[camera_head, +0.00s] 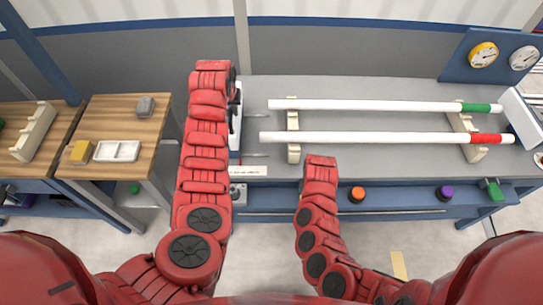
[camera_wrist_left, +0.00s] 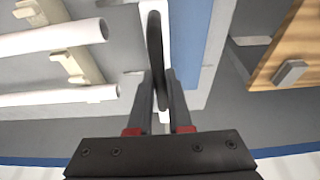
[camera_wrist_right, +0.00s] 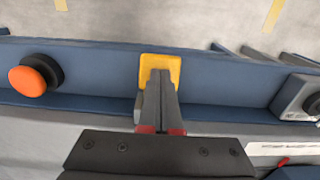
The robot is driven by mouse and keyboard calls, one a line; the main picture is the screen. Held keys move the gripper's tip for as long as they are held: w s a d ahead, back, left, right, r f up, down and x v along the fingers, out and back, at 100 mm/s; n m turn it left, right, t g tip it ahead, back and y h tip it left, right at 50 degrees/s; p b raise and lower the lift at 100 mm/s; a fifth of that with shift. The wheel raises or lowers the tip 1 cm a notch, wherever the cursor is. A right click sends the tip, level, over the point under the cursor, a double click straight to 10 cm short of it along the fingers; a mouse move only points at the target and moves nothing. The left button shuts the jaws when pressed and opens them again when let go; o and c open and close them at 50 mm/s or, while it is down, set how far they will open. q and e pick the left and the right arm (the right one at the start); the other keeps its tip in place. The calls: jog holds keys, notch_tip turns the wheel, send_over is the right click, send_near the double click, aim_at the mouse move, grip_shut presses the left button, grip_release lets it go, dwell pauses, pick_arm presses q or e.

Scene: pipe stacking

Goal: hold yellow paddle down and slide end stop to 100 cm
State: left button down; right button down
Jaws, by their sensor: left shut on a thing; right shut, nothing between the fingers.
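The end stop (camera_head: 237,125) is a white upright plate at the left side of the grey bench, apart from the left ends of the two pipes. In the left wrist view, my left gripper (camera_wrist_left: 160,75) is shut on the dark curved handle (camera_wrist_left: 155,40) of the end stop (camera_wrist_left: 165,20). The yellow paddle (camera_wrist_right: 174,63) sits on the blue front rail in the right wrist view. My right gripper (camera_wrist_right: 161,76) is shut and empty, its tips over the paddle; contact is hard to judge.
Two white pipes, one with a green band (camera_head: 360,105) and one with a red band (camera_head: 370,138), lie across cream supports (camera_head: 293,153). An orange button (camera_head: 357,194) and a purple button (camera_head: 445,193) are on the front rail. A wooden table (camera_head: 120,115) stands left.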

pick_arm(q)
jog(key=shift+d, duration=0.1)
pick_arm(e)
jog(key=shift+s+f, duration=0.15)
pick_arm(q)
jog(key=shift+d+f, duration=0.1)
jog(key=shift+d, duration=2.2)
pick_arm(e)
jog(key=shift+r, duration=2.1)
pick_arm(q)
jog(key=c, duration=0.6)
grip_release()
jog(key=shift+w, duration=0.15)
pick_arm(e)
jog(key=shift+w, duration=0.3)
pick_arm(q)
jog(key=shift+o, duration=0.2)
pick_arm(e)
jog(key=shift+s, duration=0.1)
